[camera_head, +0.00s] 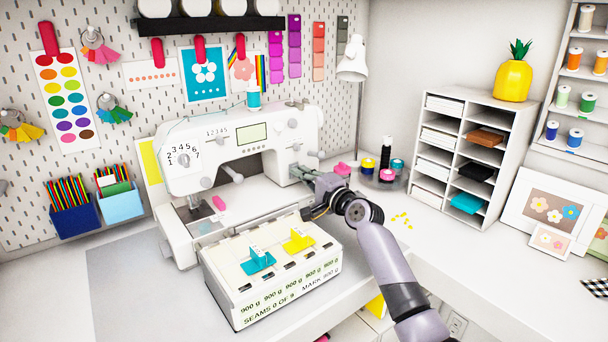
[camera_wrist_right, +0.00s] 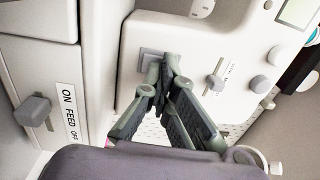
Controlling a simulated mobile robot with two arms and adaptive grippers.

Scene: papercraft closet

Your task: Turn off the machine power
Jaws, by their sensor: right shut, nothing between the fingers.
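The white sewing machine (camera_head: 225,148) stands against the pegboard, with dials and a small display on its front. My right gripper (camera_head: 316,190) is at the machine's right end. In the right wrist view, its closed, empty fingertips (camera_wrist_right: 157,82) are at a grey square switch-like piece (camera_wrist_right: 152,62) on a white panel. They partly cover it, and I cannot tell whether they touch it. A grey lever (camera_wrist_right: 33,110) sits beside a label (camera_wrist_right: 70,112) reading ON FEED OFF. A smaller lever (camera_wrist_right: 215,82) is right of the fingers. My left gripper is not in view.
A white box (camera_head: 275,275) with teal and yellow pieces on top stands in front of the machine. Thread spools (camera_head: 367,165) stand behind my right arm. A white paper shelf (camera_head: 462,155) is farther right. The grey mat (camera_head: 125,285) at left is clear.

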